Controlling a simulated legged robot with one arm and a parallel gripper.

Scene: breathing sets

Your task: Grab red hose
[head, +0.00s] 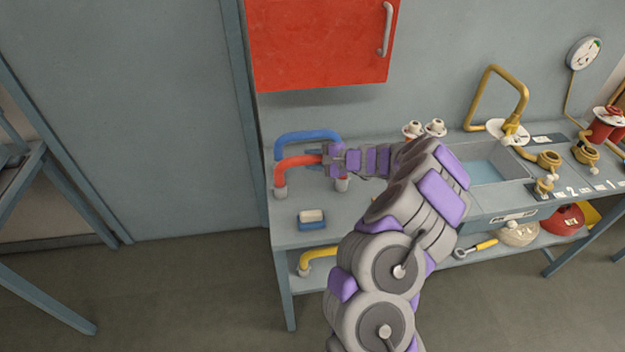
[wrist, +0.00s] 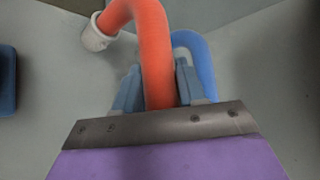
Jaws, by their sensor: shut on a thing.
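The red hose (head: 286,170) is a bent tube with pale end fittings at the left end of the workbench in the head view. In the wrist view the red hose (wrist: 152,50) runs down between the two blue-grey fingers of my gripper (wrist: 158,88). My gripper (head: 322,158) is shut on the hose's upper run, from its right side. One pale end fitting (wrist: 97,34) shows at the upper left in the wrist view. The part of the hose by the palm is hidden.
A blue hose (head: 305,136) lies just behind the red one. A sponge on a blue dish (head: 311,219) sits in front. A yellow hose (head: 318,254) is on the lower shelf. A red cabinet (head: 320,45) hangs above. A sink (head: 488,172) and brass taps are to the right.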

